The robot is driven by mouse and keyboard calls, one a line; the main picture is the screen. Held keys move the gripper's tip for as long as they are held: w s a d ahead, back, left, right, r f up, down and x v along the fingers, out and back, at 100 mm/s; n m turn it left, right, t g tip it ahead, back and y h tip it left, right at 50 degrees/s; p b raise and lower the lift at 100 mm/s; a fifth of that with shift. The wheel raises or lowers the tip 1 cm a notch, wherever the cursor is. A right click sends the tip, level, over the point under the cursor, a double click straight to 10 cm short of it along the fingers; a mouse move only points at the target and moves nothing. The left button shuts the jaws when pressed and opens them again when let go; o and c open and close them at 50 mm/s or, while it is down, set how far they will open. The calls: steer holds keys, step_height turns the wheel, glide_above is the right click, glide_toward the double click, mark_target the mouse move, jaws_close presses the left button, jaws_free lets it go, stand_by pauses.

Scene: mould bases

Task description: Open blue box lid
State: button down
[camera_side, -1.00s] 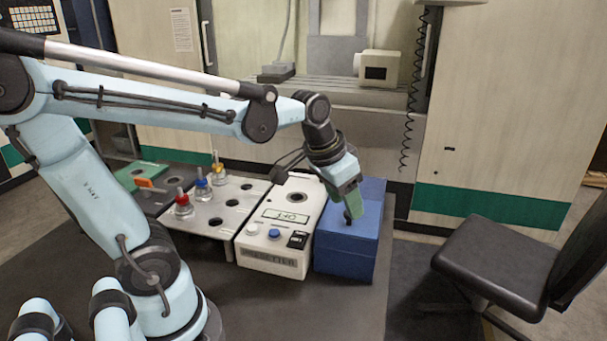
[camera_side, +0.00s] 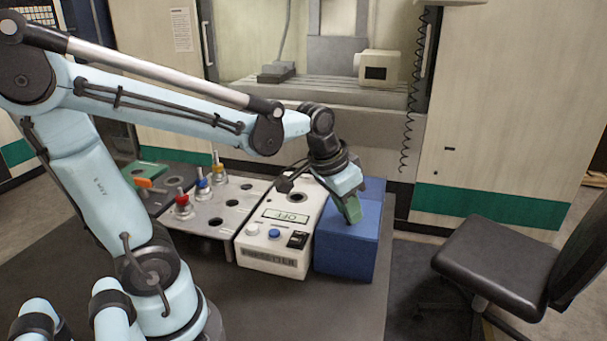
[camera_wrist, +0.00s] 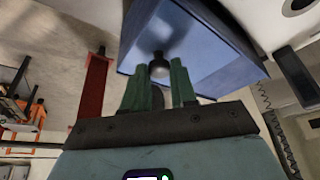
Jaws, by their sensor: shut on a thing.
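The blue box (camera_side: 345,250) stands at the right front of the table in the side view, with its lid (camera_side: 362,215) on top. The lid looks closed, though part of its top is behind my gripper. My gripper (camera_side: 353,218) is tilted down over the lid. In the wrist view the blue box (camera_wrist: 195,50) fills the upper middle, and a dark round knob (camera_wrist: 159,66) stands on its lid. The green fingers of my gripper (camera_wrist: 157,80) are on either side of the knob and shut on it. In the side view the fingers hide the knob.
The white presetter box (camera_side: 275,262) with OFF on its display stands close left of the blue box. A metal rack (camera_side: 215,221) with red, blue and yellow-topped tool holders is further left. A black chair (camera_side: 510,260) stands right of the table.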

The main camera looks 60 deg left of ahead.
steer(key=shift+w, duration=0.1)
steer(key=w+a, duration=0.8)
steer(key=shift+w+a, duration=0.15)
steer(key=shift+a, duration=0.05)
stand_by(0.3)
steer(key=c, duration=0.9)
jaws_free()
steer(key=shift+r, duration=0.1)
steer(key=v, duration=1.2)
